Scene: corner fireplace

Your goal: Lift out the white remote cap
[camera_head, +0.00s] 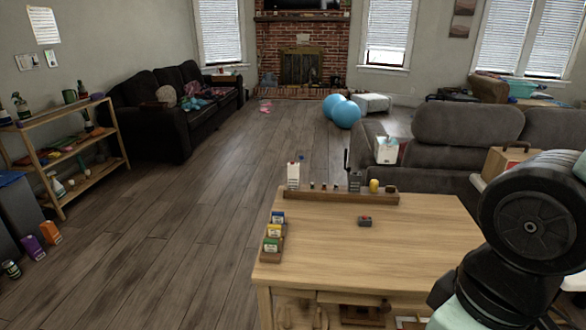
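A long wooden tray (336,196) lies along the far edge of the wooden table (420,235). A white upright piece (293,175) with dark marks stands at its left end. Several small pieces stand along the tray, with a dark device (355,182), a yellow piece (374,186) and a brown piece (391,189) towards the right. I cannot tell which thing is the white remote cap; the small pieces are too small to make out. My dark arm shows at the right, beside the table. My gripper is not in view.
A small dark box with a red top (365,221) lies mid-table. A small wooden holder (270,248) with coloured packs stands at the left edge. The table's right and front top is mostly bare. A grey sofa (465,140) stands behind; open floor lies left.

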